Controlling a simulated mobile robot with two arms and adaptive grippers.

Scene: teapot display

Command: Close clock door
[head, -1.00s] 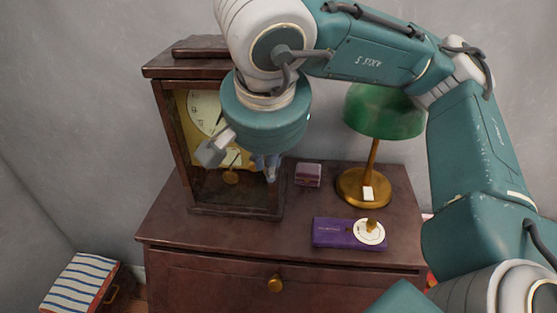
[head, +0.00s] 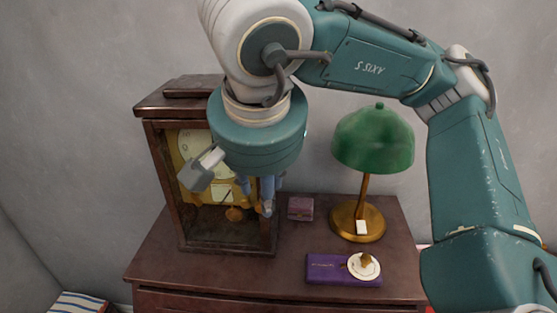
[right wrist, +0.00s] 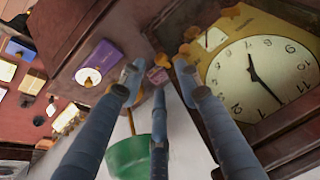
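The clock (head: 155,185) is a dark wooden case standing on the left of the dresser. It has a pale dial (head: 190,150) and a brass pendulum (head: 234,214). Its dial (right wrist: 262,78) is large at the right of the right wrist view. My right gripper (head: 257,195) hangs in front of the clock's right part, its fingers pointing down. In the right wrist view its fingers (right wrist: 157,82) are spread with nothing between them. My wrist hides part of the clock front, and I cannot tell how far its door is open. My left gripper is out of view.
A green-shaded lamp (head: 372,140) stands right of the clock. A small pinkish box (head: 300,208) and a purple box (head: 325,268) with a round white-and-gold piece (head: 364,267) are on the dresser (head: 215,278). A striped item (head: 75,303) is at lower left.

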